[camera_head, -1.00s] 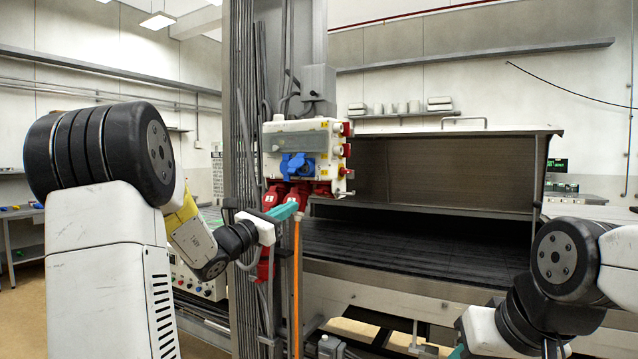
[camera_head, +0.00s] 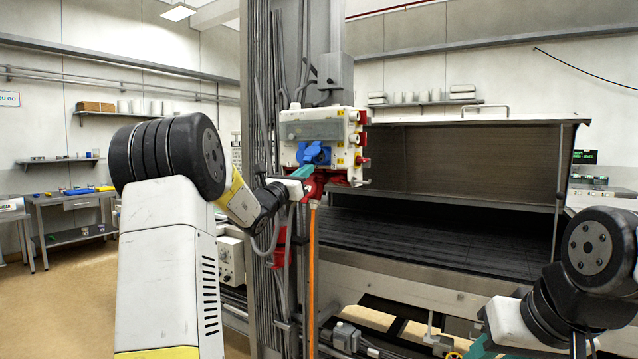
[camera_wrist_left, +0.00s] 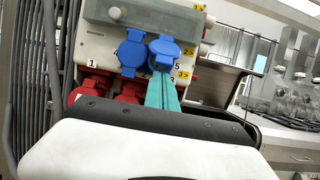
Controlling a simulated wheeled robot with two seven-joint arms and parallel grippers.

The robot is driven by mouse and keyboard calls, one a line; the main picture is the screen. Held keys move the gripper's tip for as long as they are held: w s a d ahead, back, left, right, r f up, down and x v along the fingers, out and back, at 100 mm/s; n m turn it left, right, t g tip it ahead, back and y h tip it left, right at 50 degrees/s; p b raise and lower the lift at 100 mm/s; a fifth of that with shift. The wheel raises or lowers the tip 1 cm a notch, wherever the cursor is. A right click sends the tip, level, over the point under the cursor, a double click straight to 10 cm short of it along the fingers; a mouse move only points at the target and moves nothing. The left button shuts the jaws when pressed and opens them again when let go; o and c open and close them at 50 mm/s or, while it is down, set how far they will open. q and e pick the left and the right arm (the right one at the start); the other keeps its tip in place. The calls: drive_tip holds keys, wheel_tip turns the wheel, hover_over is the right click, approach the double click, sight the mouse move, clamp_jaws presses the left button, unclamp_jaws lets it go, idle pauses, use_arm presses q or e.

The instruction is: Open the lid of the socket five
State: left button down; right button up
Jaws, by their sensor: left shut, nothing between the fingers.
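The socket box (camera_head: 355,150) is mounted on the column; it also shows in the left wrist view (camera_wrist_left: 95,48). Two blue lidded sockets sit side by side on its front: socket four (camera_wrist_left: 130,54) at left and socket five's lid (camera_wrist_left: 165,50) at right, by the printed 5. In the head view the blue lids (camera_head: 316,152) overlap. My left gripper (camera_head: 306,171) has its teal fingers shut and empty. In the left wrist view the fingertips (camera_wrist_left: 161,76) are at the lower edge of socket five's lid; contact is unclear. My right gripper (camera_head: 477,347) is partly cut off at the bottom.
Red sockets (camera_wrist_left: 128,92) sit below the blue ones, close to my left fingers. Grey cables and an orange one (camera_head: 313,270) run along the column (camera_head: 258,90). The dark open hood (camera_head: 450,180) stands to the right.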

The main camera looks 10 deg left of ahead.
use_arm(q)
drive_tip(key=shift+s+a+r, duration=0.1)
drive_tip(key=shift+s+r, duration=0.2)
drive_tip(key=shift+r, duration=0.05)
drive_tip(key=shift+r, duration=0.1)
drive_tip(key=shift+s+a+r+g+y, duration=0.25)
drive_tip(key=shift+s+r+g, duration=0.2)
drive_tip(key=shift+r+g, duration=0.25)
drive_tip(key=shift+s+a+r+g+y, duration=0.1)
drive_tip(key=shift+s+r+g+y, duration=0.35)
drive_tip(key=shift+g, duration=0.35)
wheel_tip(320, 180, up, 7)
drive_tip(key=g+y, duration=0.1)
drive_tip(key=g, duration=0.3)
hover_over(306, 159)
drive_tip(key=s+a, duration=0.1)
drive_tip(key=s, duration=0.3)
drive_tip(key=shift+w, duration=0.25)
drive_tip(key=shift+a, duration=0.1)
